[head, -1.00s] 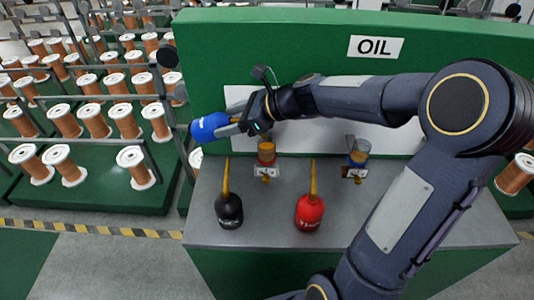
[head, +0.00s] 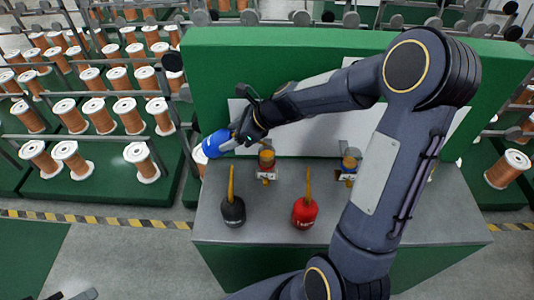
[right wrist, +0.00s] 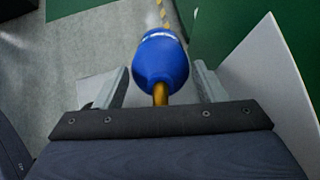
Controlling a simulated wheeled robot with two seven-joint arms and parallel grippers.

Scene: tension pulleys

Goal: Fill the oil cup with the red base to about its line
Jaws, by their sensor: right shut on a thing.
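The oil cup with the red base (head: 266,164) is on the back of the grey bench and shows amber inside; its fill line is too small to make out. My right gripper (head: 236,137) is shut on a blue oil can (head: 217,144), left of and above this cup, apart from it. In the right wrist view the blue can (right wrist: 160,60) has its brass spout between the fingers (right wrist: 160,88). The spout tip is hidden. A grey part at the bottom left edge (head: 84,294) looks like my left gripper, mostly cut off.
A black oil can (head: 233,212) and a red oil can (head: 304,213) stand upright on the bench (head: 268,220), spouts up. Another cup with a blue band (head: 349,165) stands right of the red-based one, close to my right arm. Copper spools (head: 68,118) fill racks at left.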

